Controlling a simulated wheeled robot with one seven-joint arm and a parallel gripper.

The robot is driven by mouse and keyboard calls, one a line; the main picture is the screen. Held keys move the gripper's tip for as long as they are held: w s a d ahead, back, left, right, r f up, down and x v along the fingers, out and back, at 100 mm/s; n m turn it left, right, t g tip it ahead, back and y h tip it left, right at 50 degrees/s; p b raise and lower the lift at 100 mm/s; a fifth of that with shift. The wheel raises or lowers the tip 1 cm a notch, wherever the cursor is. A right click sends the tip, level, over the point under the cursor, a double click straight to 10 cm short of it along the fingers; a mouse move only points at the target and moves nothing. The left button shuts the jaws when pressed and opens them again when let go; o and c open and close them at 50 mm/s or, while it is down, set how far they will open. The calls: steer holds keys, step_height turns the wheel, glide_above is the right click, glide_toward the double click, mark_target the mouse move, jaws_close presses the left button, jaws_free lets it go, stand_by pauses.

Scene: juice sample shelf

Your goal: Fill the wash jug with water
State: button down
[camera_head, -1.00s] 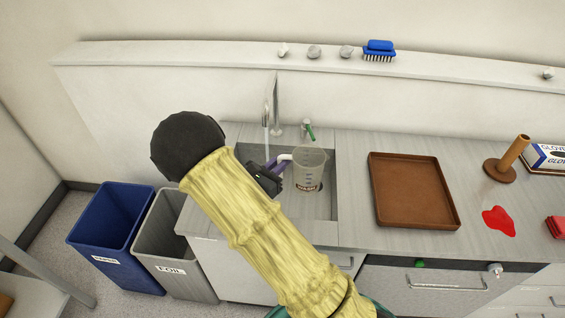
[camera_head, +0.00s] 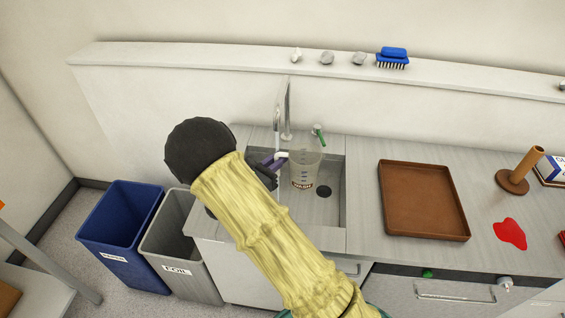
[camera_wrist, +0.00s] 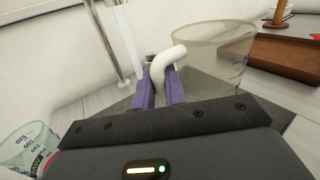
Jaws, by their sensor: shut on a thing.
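The wash jug (camera_head: 304,170) is a clear graduated jug with a dark "WASH" label and a white handle. It is upright at the sink (camera_head: 335,212), left of the dark drain; I cannot tell its height above the basin. My gripper (camera_head: 268,165) is shut on the white handle, which shows between its purple fingers in the wrist view (camera_wrist: 160,88). The jug body (camera_wrist: 212,50) is right of the fingers there. No water level is distinct in it. The tap (camera_head: 287,108) stands behind the jug, its spout slightly left of it. The green tap lever (camera_head: 319,134) is behind right.
A brown tray (camera_head: 425,233), a red spill (camera_head: 510,234) and a brown peg stand (camera_head: 518,172) are right of the sink. Blue (camera_head: 122,228) and grey (camera_head: 178,248) bins stand left. A blue brush (camera_head: 393,57) sits on the ledge. Another graduated vessel (camera_wrist: 28,148) shows in the wrist view.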

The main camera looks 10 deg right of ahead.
mark_target(297, 169)
steer(key=w+a, duration=0.6)
steer(key=shift+w+a, duration=0.25)
steer(key=shift+w, duration=0.15)
stand_by(1.5)
steer(key=shift+d, duration=0.15)
steer(key=shift+s+a, duration=0.1)
steer(key=shift+a, duration=0.1)
steer(key=shift+d, duration=0.1)
stand_by(0.6)
steer(key=s+d+p, duration=0.1)
steer(key=s+d, duration=0.7)
steer(key=shift+s+d, duration=0.25)
steer(key=shift+s, duration=0.15)
